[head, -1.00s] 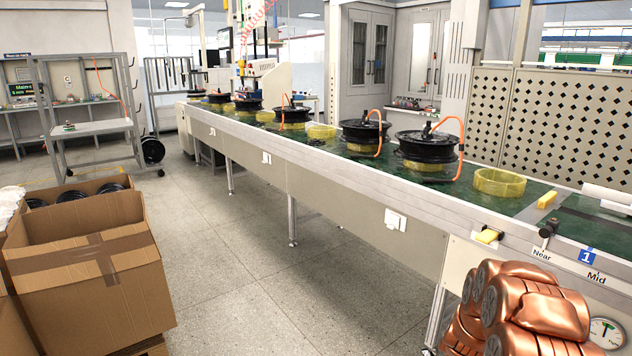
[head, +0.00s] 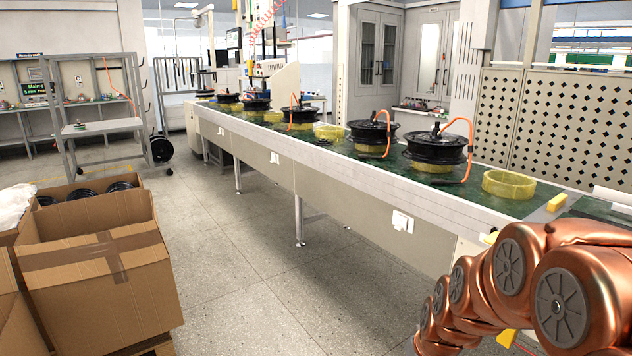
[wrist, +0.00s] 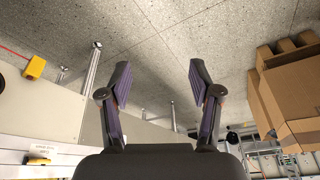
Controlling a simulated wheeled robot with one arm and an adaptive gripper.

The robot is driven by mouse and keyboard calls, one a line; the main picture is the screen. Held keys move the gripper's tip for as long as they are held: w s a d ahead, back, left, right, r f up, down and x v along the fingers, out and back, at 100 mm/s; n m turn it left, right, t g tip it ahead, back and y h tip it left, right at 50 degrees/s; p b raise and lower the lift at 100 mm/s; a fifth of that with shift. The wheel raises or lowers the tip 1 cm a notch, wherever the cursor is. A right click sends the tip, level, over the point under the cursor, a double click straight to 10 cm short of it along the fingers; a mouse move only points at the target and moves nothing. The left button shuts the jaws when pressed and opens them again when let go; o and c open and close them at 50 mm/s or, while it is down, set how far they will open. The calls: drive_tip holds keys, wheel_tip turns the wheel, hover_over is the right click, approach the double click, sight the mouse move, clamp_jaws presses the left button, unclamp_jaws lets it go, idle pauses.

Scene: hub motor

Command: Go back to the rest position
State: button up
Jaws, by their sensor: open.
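My gripper (wrist: 160,85) shows in the wrist view with its two dark fingers spread apart. It is open and nothing is between the fingers. Behind the fingers the wrist view shows grey floor. In the head view my copper-coloured arm fills the lower right corner, in front of the near end of the conveyor (head: 340,180). My gripper itself cannot be made out in the head view. Several black hub motors stand in a row on the conveyor; the nearest one (head: 437,150) sits on a yellow ring, with an orange cable hanging from it.
An empty yellow ring (head: 509,184) lies on the green belt near my arm. An open cardboard box (head: 95,265) stands on the left; boxes also show in the wrist view (wrist: 290,90). A grey rack (head: 105,128) stands at the back left. The floor (head: 240,270) between is clear.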

drive_tip(key=s+a+r+m+g, duration=0.1)
drive_tip(key=s+r+g, duration=0.2)
drive_tip(key=s, duration=1)
drive_tip(key=s+a+r+g, duration=0.1)
drive_tip(key=s+r+g, duration=0.2)
drive_tip(key=s, duration=1)
wheel_tip(320, 180, up, 25)
drive_tip(key=s+p, duration=0.2)
drive_tip(key=p, duration=2.1)
drive_tip(key=shift+d+t+h, duration=0.2)
drive_tip(key=shift+t+h, duration=0.1)
drive_tip(key=shift+h, duration=0.1)
